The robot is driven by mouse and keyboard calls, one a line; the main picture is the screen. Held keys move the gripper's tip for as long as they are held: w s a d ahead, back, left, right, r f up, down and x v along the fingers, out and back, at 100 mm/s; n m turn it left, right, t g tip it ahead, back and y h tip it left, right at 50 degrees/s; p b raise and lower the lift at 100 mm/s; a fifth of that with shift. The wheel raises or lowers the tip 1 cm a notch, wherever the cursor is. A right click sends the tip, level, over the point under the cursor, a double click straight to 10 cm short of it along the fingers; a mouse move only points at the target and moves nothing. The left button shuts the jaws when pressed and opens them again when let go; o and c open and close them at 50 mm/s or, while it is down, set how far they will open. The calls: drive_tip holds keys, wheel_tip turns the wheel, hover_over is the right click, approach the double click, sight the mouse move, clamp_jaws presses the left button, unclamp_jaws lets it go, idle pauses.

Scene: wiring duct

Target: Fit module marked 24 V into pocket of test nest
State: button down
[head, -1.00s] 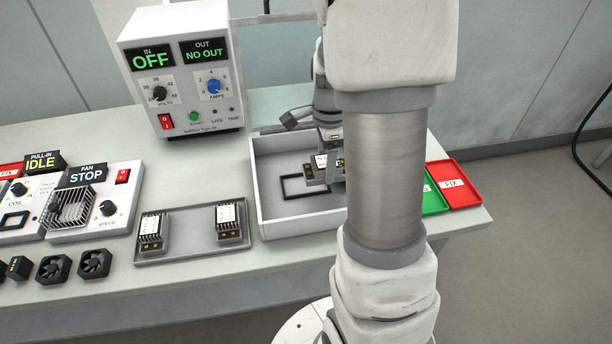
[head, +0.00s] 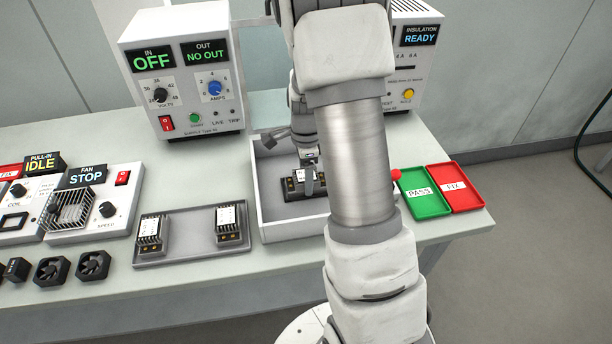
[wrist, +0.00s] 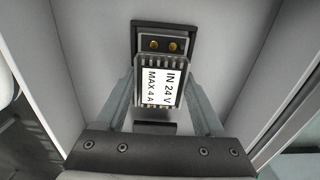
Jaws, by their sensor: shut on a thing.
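The module marked 24 V (wrist: 161,88) shows in the wrist view with its white label reading IN 24 V, MAX 4 A. My gripper (wrist: 162,100) is shut on it, one finger at each side. In the head view my gripper (head: 309,180) holds the module (head: 298,180) inside the white-walled test nest (head: 258,190). The dark pocket frame (wrist: 163,25) shows around the module's far end, with two brass terminals inside its outline.
A grey tray (head: 190,249) with two similar modules (head: 151,232) stands left of the nest. The supply unit (head: 185,75) stands behind. Nest walls rise close around my gripper.

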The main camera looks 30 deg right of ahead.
drive_tip(key=shift+s+f+b, duration=0.2)
drive_tip(key=shift+f+b, duration=0.2)
drive_tip(key=shift+f, duration=0.3)
unclamp_jaws()
drive_tip(key=shift+a+f, duration=0.1)
drive_tip(key=shift+f, duration=0.05)
wheel_tip(320, 180, up, 14)
drive_tip(key=p, duration=0.3)
drive_tip(key=s+a+r+n+t, duration=0.2)
drive_tip(key=s+a+r+n, duration=0.4)
drive_tip(key=s+n, duration=0.3)
drive_tip(key=s+a+r+n+t, duration=0.3)
drive_tip(key=s+a+r+n, duration=0.3)
drive_tip(key=s+n, duration=0.3)
drive_tip(key=r+n, duration=0.1)
drive_tip(key=n, duration=0.2)
drive_tip(key=shift+a+r+t, duration=0.15)
drive_tip(key=shift+r+t, duration=0.1)
drive_tip(key=shift+t, duration=0.05)
